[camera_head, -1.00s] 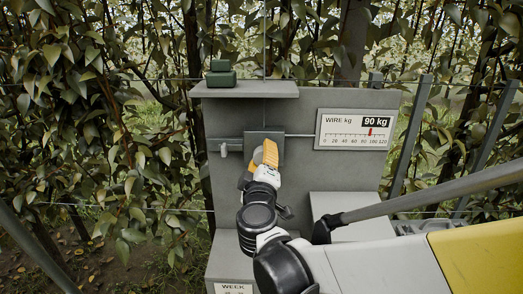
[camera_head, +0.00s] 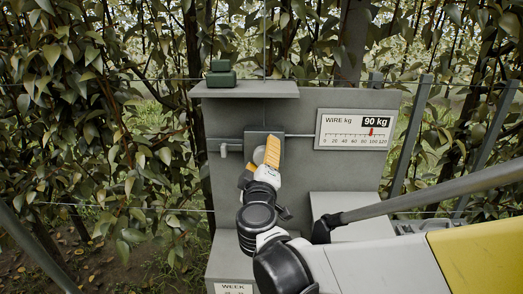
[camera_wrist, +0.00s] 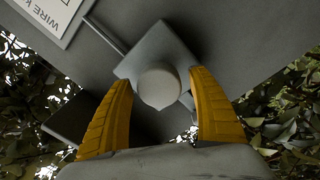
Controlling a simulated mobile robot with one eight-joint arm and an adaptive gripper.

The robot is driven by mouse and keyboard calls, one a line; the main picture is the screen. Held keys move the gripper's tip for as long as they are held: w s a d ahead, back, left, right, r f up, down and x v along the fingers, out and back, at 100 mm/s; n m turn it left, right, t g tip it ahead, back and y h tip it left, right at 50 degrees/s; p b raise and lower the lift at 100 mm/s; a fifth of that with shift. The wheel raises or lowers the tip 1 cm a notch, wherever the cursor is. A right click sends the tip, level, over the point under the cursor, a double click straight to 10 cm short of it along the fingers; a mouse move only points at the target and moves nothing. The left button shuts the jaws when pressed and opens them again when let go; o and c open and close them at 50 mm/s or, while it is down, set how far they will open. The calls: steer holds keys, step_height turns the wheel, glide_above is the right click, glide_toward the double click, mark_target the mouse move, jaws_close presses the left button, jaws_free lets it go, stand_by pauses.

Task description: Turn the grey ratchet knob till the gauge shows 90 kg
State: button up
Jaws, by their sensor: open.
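The gauge (camera_head: 352,130), marked WIRE kg, reads 90 kg in its dark box, with a red pointer below the number. The grey ratchet knob (camera_wrist: 159,86) is round and sits on a square grey plate (camera_wrist: 165,45) in the wrist view. In the head view the knob (camera_head: 259,155) shows partly beside my yellow fingers. My gripper (camera_wrist: 163,98) is open, with one finger on each side of the knob and a visible gap on both sides. It also shows in the head view (camera_head: 266,158). How deep the fingertips reach along the knob I cannot tell.
A horizontal wire runs from the knob plate towards the gauge. A box marked WEEK (camera_head: 234,288) stands low in front. Leafy branches (camera_head: 110,130) surround the panel.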

steer(key=s, duration=1.2)
steer(key=shift+a+f, duration=0.15)
steer(key=shift+a, duration=0.1)
steer(key=s+d+f+m+g+h, duration=0.2)
steer(key=d+f+m+g, duration=0.15)
steer(key=d, duration=0.55)
steer(key=s+d+f+m+g+h, duration=0.25)
steer(key=d+f+g, duration=0.2)
steer(key=d, duration=0.45)
steer(key=s+d+f+m+g+y, duration=0.1)
steer(key=s+f+m+g+y, duration=0.2)
steer(key=s, duration=0.8)
step_height(320, 180, down, 2)
steer(key=shift+f+m+y, duration=0.1)
steer(key=shift+m+y, duration=0.9)
steer(key=shift+y, duration=0.05)
steer(key=shift+w, duration=0.1)
